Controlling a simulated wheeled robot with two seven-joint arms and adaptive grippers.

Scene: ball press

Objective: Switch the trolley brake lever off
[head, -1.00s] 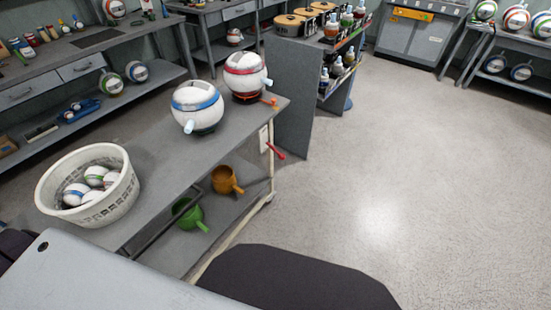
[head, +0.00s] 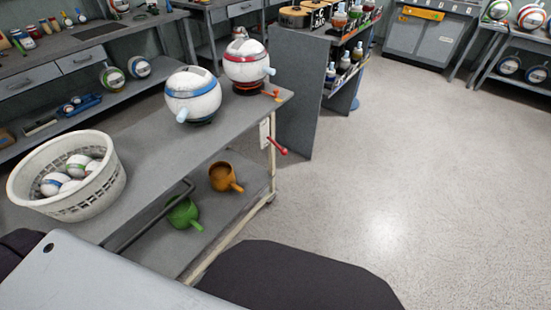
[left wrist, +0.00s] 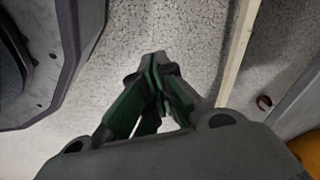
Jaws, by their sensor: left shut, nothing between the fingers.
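The trolley (head: 150,150) stands ahead on the left in the head view. A red lever (head: 278,149) sticks out at its far right end, beside a white plate (head: 264,133) near the corner post. My left gripper (left wrist: 152,60) shows in the left wrist view with its green fingers shut and empty, above the speckled floor. A pale trolley rail (left wrist: 237,52) runs to its right, apart from it. A small reddish thing (left wrist: 264,102) lies beyond the rail; I cannot tell what it is. Neither gripper shows in the head view.
The trolley top bears a white basket (head: 112,185) of balls, a blue-banded ball press (head: 193,97) and a red-banded one (head: 246,65). An orange pot (head: 222,177) and a green pot (head: 183,214) sit on its lower shelf. A grey rack (head: 308,105) stands behind. Floor at right is clear.

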